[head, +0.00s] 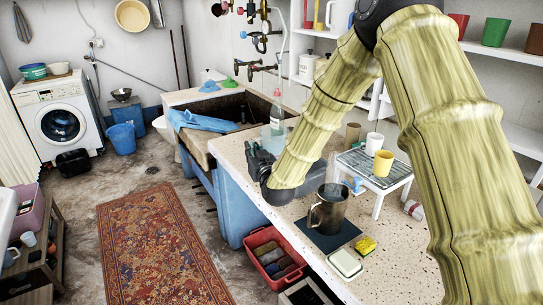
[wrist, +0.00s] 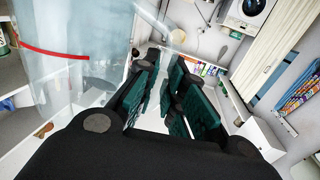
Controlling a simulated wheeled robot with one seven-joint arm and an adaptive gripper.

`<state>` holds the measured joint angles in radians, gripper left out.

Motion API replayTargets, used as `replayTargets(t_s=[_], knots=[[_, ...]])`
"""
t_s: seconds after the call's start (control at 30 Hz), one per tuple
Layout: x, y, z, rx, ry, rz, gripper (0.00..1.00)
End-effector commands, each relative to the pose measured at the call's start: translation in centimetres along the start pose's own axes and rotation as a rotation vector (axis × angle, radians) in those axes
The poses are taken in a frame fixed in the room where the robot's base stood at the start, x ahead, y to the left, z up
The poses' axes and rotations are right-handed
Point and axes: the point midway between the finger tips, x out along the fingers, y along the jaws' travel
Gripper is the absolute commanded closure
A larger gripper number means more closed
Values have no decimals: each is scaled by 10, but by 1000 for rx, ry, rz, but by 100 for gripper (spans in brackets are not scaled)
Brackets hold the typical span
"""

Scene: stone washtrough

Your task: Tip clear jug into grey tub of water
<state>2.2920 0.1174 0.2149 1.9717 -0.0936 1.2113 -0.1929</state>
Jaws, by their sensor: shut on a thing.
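The clear jug (wrist: 65,65) fills the upper left of the wrist view, see-through with a red band. In the head view a faint clear shape (head: 272,141) shows just above my gripper and seems to be the jug. My gripper's dark green pads (wrist: 165,95) are shut on it; the exact contact is hard to see. A dark grey tub (head: 314,178) stands on the counter behind my forearm, partly hidden. Its water is not visible.
A dark metal mug (head: 327,213) stands on a dark mat beside a yellow sponge (head: 365,245) and a soap dish (head: 345,263). A small white stand (head: 378,178) holds a yellow mug (head: 383,163) and a white mug. A blue cloth (head: 205,121) hangs over the trough edge (head: 200,152).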

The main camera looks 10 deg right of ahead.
Motion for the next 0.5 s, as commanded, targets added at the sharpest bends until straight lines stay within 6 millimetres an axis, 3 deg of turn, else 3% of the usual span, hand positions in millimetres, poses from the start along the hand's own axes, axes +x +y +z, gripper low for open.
replayTargets(t_s=[0.5], knots=[[-1, -3, -21, 144, -28, 3, 100]])
